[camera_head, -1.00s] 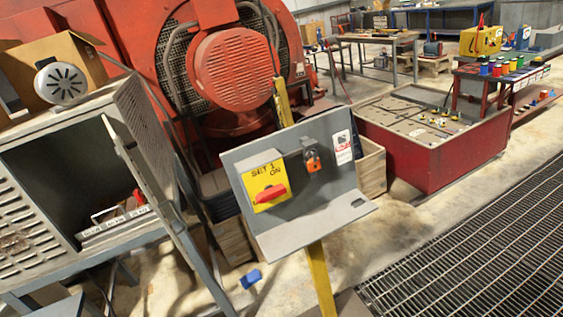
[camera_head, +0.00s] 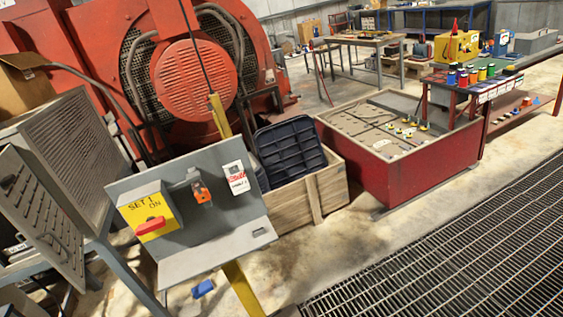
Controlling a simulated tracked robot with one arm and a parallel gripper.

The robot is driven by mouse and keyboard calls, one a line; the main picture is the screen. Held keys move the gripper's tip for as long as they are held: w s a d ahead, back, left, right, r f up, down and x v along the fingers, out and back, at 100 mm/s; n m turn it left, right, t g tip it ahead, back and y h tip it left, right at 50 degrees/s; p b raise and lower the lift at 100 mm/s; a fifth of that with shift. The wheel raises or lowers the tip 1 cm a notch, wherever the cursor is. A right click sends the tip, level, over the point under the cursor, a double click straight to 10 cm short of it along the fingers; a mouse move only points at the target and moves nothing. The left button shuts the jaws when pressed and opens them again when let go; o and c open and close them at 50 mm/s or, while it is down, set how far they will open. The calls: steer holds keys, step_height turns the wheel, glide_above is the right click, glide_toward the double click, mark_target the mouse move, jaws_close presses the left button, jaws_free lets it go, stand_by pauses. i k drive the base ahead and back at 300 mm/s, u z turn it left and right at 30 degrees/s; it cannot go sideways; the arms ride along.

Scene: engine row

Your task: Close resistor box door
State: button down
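The resistor box (camera_head: 75,150) is a grey metal cabinet with louvred walls at the left edge, partly cut off by the frame. My gripper is not in view.
A grey switch panel (camera_head: 200,235) with a yellow box and red knob stands on a yellow post close to the right of the door. Behind it are a wooden crate (camera_head: 315,195) and a red engine (camera_head: 200,90). Floor grating (camera_head: 450,240) lies clear at right.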

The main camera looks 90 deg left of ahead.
mark_target(26, 202)
steer(key=i, duration=1.15)
steer(key=u, duration=4.3)
steer(key=i, duration=1.05)
steer(key=k, duration=0.45)
steer(key=u, duration=0.05)
